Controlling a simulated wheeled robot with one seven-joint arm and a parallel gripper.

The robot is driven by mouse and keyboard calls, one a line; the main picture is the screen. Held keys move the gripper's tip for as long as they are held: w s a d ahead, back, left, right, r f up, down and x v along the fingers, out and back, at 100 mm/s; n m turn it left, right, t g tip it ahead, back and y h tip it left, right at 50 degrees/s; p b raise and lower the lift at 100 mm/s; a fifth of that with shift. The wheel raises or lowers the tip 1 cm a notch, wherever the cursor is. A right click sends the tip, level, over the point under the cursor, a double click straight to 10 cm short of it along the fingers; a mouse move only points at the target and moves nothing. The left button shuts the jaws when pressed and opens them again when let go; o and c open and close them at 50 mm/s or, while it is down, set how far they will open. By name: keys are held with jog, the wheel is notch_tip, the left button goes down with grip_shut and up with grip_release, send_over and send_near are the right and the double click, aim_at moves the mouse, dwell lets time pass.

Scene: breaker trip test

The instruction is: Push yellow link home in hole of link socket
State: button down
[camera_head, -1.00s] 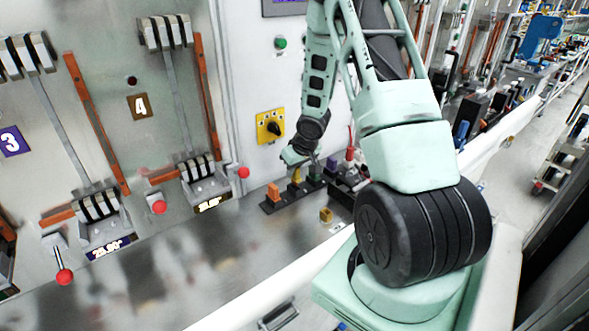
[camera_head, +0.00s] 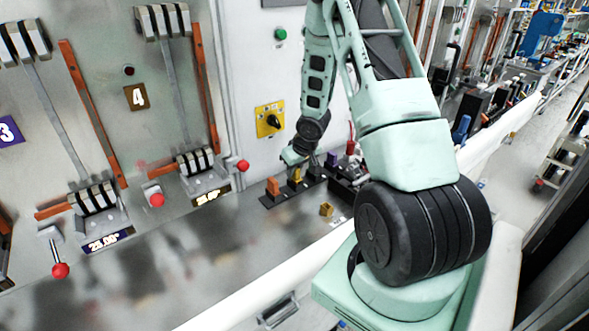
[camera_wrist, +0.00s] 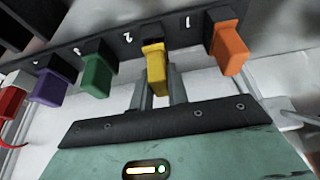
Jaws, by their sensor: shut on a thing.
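The yellow link (camera_wrist: 157,70) stands in the middle of the wrist view, its dark end at the black link socket strip (camera_wrist: 122,42). How deep it sits in its hole cannot be told. My gripper (camera_wrist: 158,92) is shut on the yellow link, with a finger on each side of it. In the head view the yellow link (camera_head: 296,176) shows small beneath my gripper (camera_head: 292,158), on the black socket strip (camera_head: 276,199) at the back of the bench. My wrist hides part of the strip there.
An orange link (camera_wrist: 230,48) stands on one side of the yellow link, with green (camera_wrist: 97,75) and purple (camera_wrist: 53,84) links on the other. A small yellow-brown block (camera_head: 326,210) lies on the bench (camera_head: 200,250). A yellow rotary switch (camera_head: 270,120) is on the panel behind.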

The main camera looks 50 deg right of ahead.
jog(key=shift+f+b, duration=0.35)
jog(key=shift+f, duration=0.2)
jog(key=c, duration=1.3)
grip_release()
jog(key=p+v, duration=0.7)
jog(key=v, duration=1)
jog(key=shift+r, duration=0.25)
jog(key=shift+f, duration=0.1)
